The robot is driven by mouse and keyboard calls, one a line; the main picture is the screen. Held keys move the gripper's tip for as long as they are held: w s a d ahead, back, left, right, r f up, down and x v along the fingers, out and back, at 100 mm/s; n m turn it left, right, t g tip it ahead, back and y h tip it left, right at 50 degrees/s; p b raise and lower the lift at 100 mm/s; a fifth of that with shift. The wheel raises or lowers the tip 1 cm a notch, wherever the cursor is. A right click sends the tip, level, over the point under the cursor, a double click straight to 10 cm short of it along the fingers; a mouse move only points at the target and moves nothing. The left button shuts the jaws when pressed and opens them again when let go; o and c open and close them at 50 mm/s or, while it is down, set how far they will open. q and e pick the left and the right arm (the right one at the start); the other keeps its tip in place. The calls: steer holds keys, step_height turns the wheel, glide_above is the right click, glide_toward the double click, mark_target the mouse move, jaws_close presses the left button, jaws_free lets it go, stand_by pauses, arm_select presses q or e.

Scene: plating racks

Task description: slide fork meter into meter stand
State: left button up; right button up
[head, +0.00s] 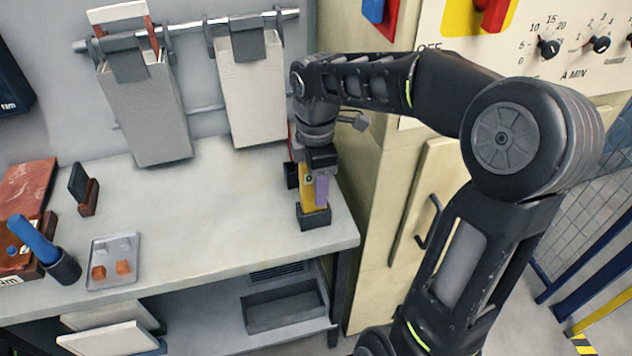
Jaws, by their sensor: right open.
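A yellow meter (306,199), which I take to be the fork meter, stands upright near the right end of the bench. Its lower end is in a small black holder (314,219), which looks like the meter stand. How deep it sits I cannot tell. My right gripper (312,178) points down over the meter's top from above and is open. It hides the upper part of the meter, and contact between them cannot be made out. A purple patch (321,191) shows beside the yellow body. My left gripper is out of view.
Two grey-white panels (146,115) hang from a rail (190,30) behind the bench (215,215). A small tray (112,277), a dark cup with a blue handle (64,268) and a small red-brown stand (88,197) are at left. The bench middle is clear. A cream cabinet (385,220) stands close at right.

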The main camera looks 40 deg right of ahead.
steer(key=shift+r+b, duration=0.3)
steer(key=shift+r, duration=3.65)
steer(key=shift+a, duration=0.1)
